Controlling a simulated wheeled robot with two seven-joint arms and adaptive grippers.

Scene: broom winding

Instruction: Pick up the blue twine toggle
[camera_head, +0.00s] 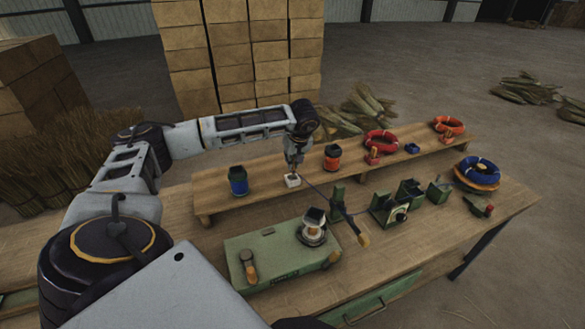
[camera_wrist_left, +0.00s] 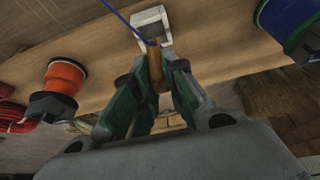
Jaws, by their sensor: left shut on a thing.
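My left gripper (camera_head: 293,169) is over the raised shelf, just above a small white block (camera_head: 292,181). In the left wrist view its fingers (camera_wrist_left: 155,72) are closed on an upright wooden toggle (camera_wrist_left: 154,66). A blue twine (camera_wrist_left: 122,20) runs from the toggle's end toward the upper left. The white block (camera_wrist_left: 152,27) is right at the toggle's far end; I cannot tell whether they still touch. In the head view a dark line of twine (camera_head: 315,190) runs from there to the green stand on the bench. My right gripper is not in view.
The shelf (camera_head: 222,205) also holds a blue spool (camera_head: 238,181), an orange-red spool (camera_head: 332,157) and red coils (camera_head: 380,141). Below are a green case (camera_head: 240,246), green fixtures (camera_head: 390,211) and a blue coil (camera_head: 478,171). The bench's front right is clear.

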